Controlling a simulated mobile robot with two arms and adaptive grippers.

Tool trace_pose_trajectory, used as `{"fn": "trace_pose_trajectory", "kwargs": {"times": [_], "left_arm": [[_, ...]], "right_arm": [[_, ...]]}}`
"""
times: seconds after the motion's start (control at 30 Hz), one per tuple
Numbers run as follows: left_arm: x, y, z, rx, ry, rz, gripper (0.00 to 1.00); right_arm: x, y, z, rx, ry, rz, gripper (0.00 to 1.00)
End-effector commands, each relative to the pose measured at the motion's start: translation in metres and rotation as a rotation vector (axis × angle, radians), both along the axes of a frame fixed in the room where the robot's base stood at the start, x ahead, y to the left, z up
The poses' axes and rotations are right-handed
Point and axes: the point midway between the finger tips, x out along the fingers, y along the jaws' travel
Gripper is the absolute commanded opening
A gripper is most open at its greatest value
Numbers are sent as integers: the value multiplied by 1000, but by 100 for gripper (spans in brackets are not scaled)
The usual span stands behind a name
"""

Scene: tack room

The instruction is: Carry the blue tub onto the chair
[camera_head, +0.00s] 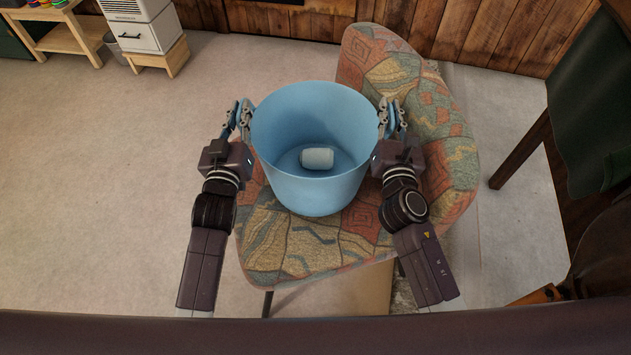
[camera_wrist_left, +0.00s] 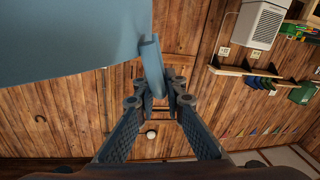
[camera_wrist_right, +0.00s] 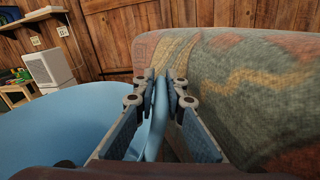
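The blue tub (camera_head: 310,190) is upright over the seat of the patterned chair (camera_head: 290,245), in front of its backrest. I cannot tell whether its base touches the seat. My left gripper (camera_head: 239,118) is shut on the tub's left handle, which shows between the fingers in the left wrist view (camera_wrist_left: 153,68). My right gripper (camera_head: 392,118) is shut on the right handle, seen between the fingers in the right wrist view (camera_wrist_right: 158,105). The backrest (camera_wrist_right: 240,90) is close beside the right gripper.
A dark green chair (camera_head: 585,110) stands at the right. A white drawer unit (camera_head: 145,35) on a wooden stand and a wooden bench (camera_head: 70,40) are at the back left. The wooden wall (camera_head: 480,35) runs behind. The floor at the left is clear.

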Motion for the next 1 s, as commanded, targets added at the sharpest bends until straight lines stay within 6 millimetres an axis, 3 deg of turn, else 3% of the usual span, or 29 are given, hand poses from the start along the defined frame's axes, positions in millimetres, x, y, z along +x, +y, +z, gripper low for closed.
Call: {"fn": "trace_pose_trajectory", "kwargs": {"times": [0.17, 0.53, 1.0], "left_arm": [[0, -3, 1, -1, 0, -4, 27], [-6, 0, 0, 0, 1, -1, 27], [-66, 3, 0, 0, 2, -2, 27]], "right_arm": [[0, 2, 0, 1, 0, 4, 28], [0, 0, 1, 1, 1, 0, 28], [0, 0, 0, 0, 1, -1, 28]]}}
